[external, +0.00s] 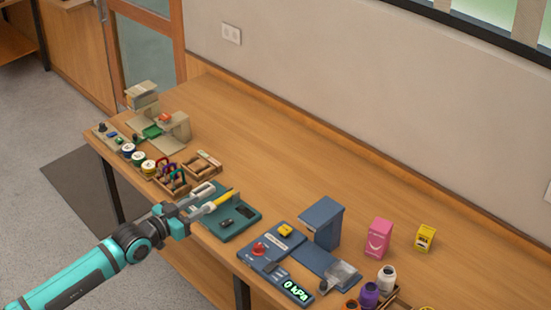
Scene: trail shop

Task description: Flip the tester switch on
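The tester is a blue console (258,257) at the front edge of the bench, with a red knob (259,249), a yellow part (286,230), a small dark block (270,267) and a lit display (297,291) reading "0 kPa". I cannot tell which of these small parts is the switch. A blue upright housing (321,222) stands behind it. My gripper (203,206) is left of the tester, over the near edge of a dark green mat (240,222). A white and yellow stick-like thing (222,199) is at its fingertips; whether it is gripped is unclear.
A dark item (227,223) lies on the mat. Wooden trays (203,166), spools (148,167) and a beige machine (173,130) stand left. A pink box (379,238), yellow box (425,237) and bottles (370,294) stand right. The bench's back is clear.

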